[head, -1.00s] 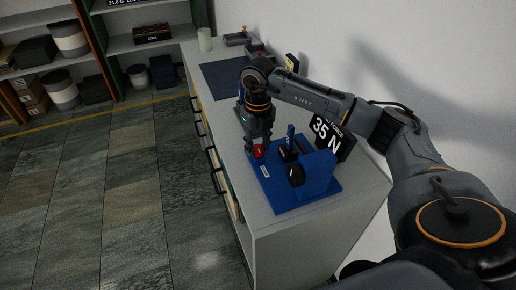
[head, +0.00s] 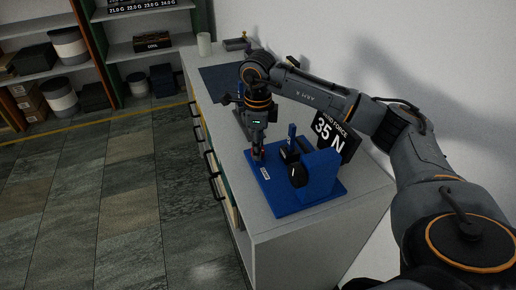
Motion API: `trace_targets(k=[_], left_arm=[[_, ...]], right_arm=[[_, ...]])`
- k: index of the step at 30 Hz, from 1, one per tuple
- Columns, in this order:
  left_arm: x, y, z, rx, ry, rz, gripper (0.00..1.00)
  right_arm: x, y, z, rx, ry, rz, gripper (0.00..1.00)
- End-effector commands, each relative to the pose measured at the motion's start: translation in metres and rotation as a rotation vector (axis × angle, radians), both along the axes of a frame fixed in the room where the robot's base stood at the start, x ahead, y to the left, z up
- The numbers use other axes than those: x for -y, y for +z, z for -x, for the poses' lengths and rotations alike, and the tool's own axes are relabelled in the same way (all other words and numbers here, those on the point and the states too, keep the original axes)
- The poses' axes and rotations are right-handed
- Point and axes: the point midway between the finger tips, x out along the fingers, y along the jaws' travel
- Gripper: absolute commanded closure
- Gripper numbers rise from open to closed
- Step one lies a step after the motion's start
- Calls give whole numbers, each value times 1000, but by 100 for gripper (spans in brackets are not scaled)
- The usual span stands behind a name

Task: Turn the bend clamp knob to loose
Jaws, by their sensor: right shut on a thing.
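A blue bend fixture (head: 319,178) stands on the counter, with a blue base plate (head: 285,203), a small blue upright post and black round parts (head: 298,175). My right gripper (head: 259,155) points down at the plate's far left corner. It is shut on a small red knob (head: 262,154), taken to be the bend clamp knob; the fingers hide most of it. A small white label (head: 265,173) lies on the plate just in front of the knob, too small to read. My left gripper is not in view.
A black display reading 35 N (head: 332,135) stands behind the fixture. A dark mat (head: 222,76), a white cup (head: 204,44) and a grey tray (head: 236,44) are farther back on the counter (head: 245,210). Shelves with boxes stand at the far left.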

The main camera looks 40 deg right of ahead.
Motion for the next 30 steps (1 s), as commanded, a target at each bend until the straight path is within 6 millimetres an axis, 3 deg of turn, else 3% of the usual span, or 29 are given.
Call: trace_targets(k=[15, 30], left_arm=[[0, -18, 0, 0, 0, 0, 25], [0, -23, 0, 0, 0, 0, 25]], right_arm=[[0, -1, -1, 1, 458, 0, 97], [1, 0, -1, 0, 668, 1, 97]])
